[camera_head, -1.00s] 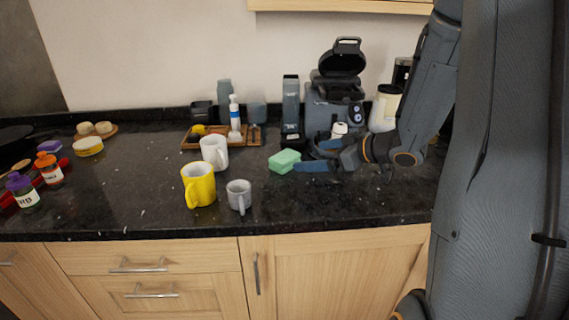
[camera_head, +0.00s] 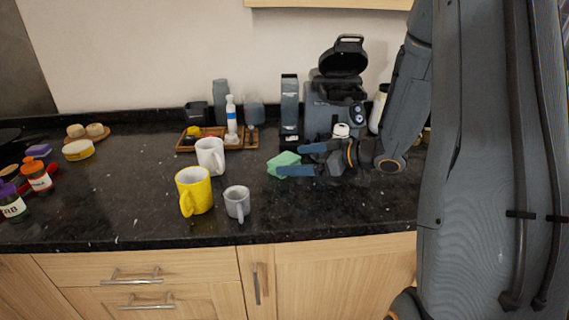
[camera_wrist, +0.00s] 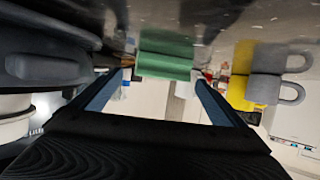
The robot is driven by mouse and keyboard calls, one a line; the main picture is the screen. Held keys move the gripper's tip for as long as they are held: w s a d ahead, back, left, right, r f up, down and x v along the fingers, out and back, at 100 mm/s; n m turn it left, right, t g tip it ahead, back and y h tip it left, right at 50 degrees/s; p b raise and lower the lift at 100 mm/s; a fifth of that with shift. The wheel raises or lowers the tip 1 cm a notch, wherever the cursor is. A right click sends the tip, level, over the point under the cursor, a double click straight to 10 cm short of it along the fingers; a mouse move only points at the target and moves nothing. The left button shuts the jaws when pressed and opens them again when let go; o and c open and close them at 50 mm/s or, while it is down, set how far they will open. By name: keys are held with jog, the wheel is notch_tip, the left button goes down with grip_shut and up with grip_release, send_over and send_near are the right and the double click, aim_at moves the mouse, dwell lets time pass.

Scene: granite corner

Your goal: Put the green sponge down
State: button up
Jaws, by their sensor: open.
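The green sponge (camera_head: 283,161) lies on the dark countertop, right of the mugs. My gripper (camera_head: 289,160) is open, with its two blue fingers reaching in from the right at the sponge. The nearer finger hides part of the sponge in the head view. In the wrist view, whose picture is upside down, the sponge (camera_wrist: 166,55) shows between the open fingers, near their tips. I cannot tell whether either finger touches it.
A yellow mug (camera_head: 194,191), a grey mug (camera_head: 237,202) and a white mug (camera_head: 210,156) stand left of the sponge. A wooden tray (camera_head: 186,148) and a coffee machine (camera_head: 327,116) stand behind. The countertop in front of the sponge is clear.

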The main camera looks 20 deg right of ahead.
jog(key=shift+x, duration=1.3)
jog(key=c, duration=1.1)
